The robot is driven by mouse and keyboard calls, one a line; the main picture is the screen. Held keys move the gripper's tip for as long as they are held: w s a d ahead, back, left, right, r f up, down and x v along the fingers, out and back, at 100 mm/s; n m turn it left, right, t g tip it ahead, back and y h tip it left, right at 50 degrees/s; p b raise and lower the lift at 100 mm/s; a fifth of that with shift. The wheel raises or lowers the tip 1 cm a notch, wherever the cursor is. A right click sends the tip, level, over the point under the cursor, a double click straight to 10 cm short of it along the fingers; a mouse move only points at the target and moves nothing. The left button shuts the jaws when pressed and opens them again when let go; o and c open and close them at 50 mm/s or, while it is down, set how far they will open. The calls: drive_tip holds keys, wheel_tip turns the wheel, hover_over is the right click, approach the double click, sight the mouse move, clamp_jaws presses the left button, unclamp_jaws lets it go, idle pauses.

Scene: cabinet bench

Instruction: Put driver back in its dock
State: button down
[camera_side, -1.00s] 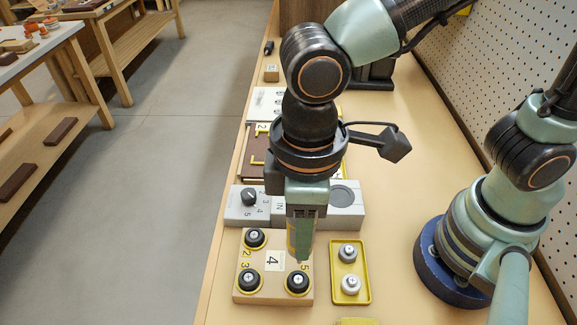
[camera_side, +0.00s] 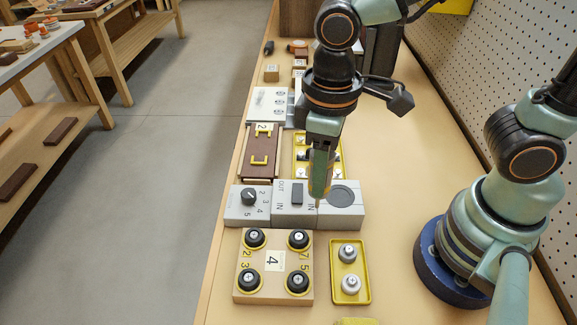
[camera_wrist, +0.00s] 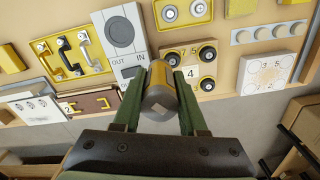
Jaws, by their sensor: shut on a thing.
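My gripper (camera_side: 320,172) is shut on the driver, a yellow and grey cylinder (camera_wrist: 160,88) that shows between the two fingers in the wrist view. In the side view the fingers hide most of the driver, and its narrow tip (camera_side: 318,204) points down. The gripper hangs over the grey box (camera_side: 291,220) marked OUT and IN. A round dark disc (camera_side: 341,195) is on the box's right part, just right of the driver tip. The same disc shows in the wrist view (camera_wrist: 120,33). I cannot tell whether the tip touches the box, or which part is the dock.
A wooden block (camera_side: 243,291) marked 4 with several black knobs stands in front, beside a yellow tray (camera_side: 337,293) holding two silver knobs. A grey dial box (camera_side: 235,210) is on the left. A brown panel (camera_side: 262,173) and yellow tray lie behind.

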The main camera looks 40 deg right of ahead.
drive_tip(key=w+d+m, duration=0.1)
drive_tip(key=d+m, duration=0.2)
drive_tip(key=d, duration=0.5)
approach(343, 184)
drive_tip(key=shift+s+a+f, duration=0.45)
drive_tip(key=shift+a+f, duration=0.05)
drive_tip(key=shift+a, duration=0.2)
drive_tip(key=shift+s+a+f, duration=0.4)
drive_tip(key=shift+a+f, duration=0.1)
drive_tip(key=shift+a, duration=0.15)
drive_tip(key=shift+f, duration=2.25)
idle(2.0)
drive_tip(key=shift+c, duration=0.7)
unclamp_jaws()
